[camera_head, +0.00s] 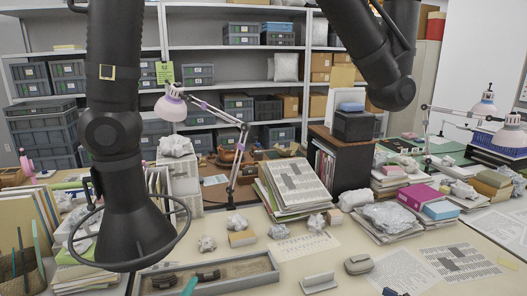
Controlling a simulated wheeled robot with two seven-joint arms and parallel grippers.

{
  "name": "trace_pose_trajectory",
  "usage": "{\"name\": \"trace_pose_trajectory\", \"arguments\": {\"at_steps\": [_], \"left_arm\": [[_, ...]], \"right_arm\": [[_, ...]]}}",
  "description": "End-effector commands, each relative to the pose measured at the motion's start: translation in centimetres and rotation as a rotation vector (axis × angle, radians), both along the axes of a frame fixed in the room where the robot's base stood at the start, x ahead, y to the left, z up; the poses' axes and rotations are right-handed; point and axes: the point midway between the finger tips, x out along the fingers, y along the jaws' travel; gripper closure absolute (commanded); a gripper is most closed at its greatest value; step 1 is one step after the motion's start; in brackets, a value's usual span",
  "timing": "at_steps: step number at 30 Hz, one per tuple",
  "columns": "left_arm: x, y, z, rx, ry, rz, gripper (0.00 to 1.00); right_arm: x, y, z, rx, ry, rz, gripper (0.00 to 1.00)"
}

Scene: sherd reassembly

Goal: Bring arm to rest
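My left arm (112,135) hangs down from the top left, and its wide black wrist end with a thin ring around it (140,235) covers part of the table's left side. No fingers show below it. My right arm (385,75) comes in at the top right and bends at a joint in front of the shelves; its gripper does not show. A grey sand tray (247,285) lies at the front, partly behind my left wrist. Dark brown sherds (208,275) lie in it, with a teal item (189,286) at the front.
A desk lamp (172,105) stands behind the tray near my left arm. Stacked books and papers (298,187), crumpled paper and a magenta box (417,197) crowd the table. A grey block (319,283) and a rounded grey item (358,265) lie at the front.

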Motion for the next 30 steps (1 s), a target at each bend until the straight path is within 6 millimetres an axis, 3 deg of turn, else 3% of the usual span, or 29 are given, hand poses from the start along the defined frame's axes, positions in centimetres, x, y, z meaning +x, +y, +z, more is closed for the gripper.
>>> {"name": "trace_pose_trajectory", "arguments": {"at_steps": [1,3,6,12,19,26,30], "left_arm": [[-1.5,1.9,-3.4,-0.093,0.163,0.070,0.54],[-4.0,3.9,-7.5,-0.205,0.367,0.164,0.54],[-7.9,5.8,-12.0,-0.326,0.610,0.275,0.54],[-15.5,7.5,-17.2,-0.474,0.953,0.437,0.54],[-23.4,8.1,-20.0,-0.574,1.257,0.590,0.54],[-21.9,7.9,-26.3,-0.563,1.282,0.597,0.54],[-21.5,7.7,-30.9,-0.554,1.300,0.600,0.54]], "right_arm": [[0.0,0.0,0.0,0.000,0.000,0.000,0.54],[0.0,0.0,0.0,0.000,0.000,0.000,0.54],[0.0,0.0,0.0,0.000,0.000,0.000,0.54],[0.0,0.0,0.0,0.000,0.000,0.000,0.54],[0.0,0.0,0.0,0.000,0.000,0.000,0.54],[0.0,0.0,0.0,0.000,0.001,0.000,0.54],[0.0,0.0,0.0,0.000,0.000,0.000,0.54]]}}
